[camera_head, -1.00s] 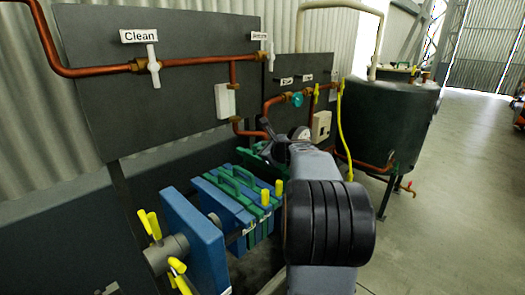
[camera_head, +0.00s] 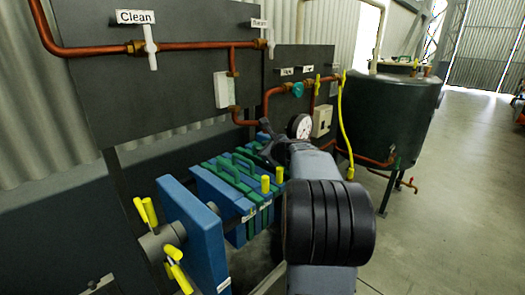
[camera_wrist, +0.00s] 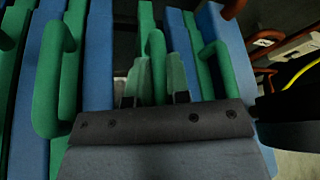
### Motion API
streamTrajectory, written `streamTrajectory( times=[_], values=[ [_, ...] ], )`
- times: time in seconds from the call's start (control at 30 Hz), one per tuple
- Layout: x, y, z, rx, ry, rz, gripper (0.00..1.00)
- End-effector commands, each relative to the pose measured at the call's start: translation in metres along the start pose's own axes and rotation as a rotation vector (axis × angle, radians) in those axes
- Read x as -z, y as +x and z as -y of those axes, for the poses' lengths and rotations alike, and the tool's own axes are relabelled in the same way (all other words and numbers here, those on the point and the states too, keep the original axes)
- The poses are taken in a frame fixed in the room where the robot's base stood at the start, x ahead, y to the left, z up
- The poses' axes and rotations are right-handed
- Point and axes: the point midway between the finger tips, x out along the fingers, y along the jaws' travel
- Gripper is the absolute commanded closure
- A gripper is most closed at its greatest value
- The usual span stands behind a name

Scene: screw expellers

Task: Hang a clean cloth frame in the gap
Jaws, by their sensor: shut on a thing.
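In the wrist view my gripper (camera_wrist: 157,84) is shut on the green handle of a cloth frame (camera_wrist: 156,48), one finger on each side of it. In the head view my gripper (camera_head: 268,152) is at the far end of the frame row, partly hidden by my arm. Several blue plates and green frames (camera_head: 232,172) with loop handles stand side by side in the press. Another green handle (camera_wrist: 50,75) shows to the left in the wrist view. I cannot tell whether the held frame is seated or lifted, nor where the gap is.
A blue end plate (camera_head: 190,235) with yellow levers (camera_head: 146,212) is at the near end.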

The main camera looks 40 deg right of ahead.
Motion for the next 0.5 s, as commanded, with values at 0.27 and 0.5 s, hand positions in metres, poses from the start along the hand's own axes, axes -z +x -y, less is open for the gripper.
streamTrajectory(
  times=[0.27, 0.5],
  values=[
    [-0.0005, -0.0002, 0.0003, 0.001, 0.000, 0.001, 0.65],
    [-0.0001, -0.0001, 0.0001, 0.000, 0.000, 0.000, 0.53]
  ],
)
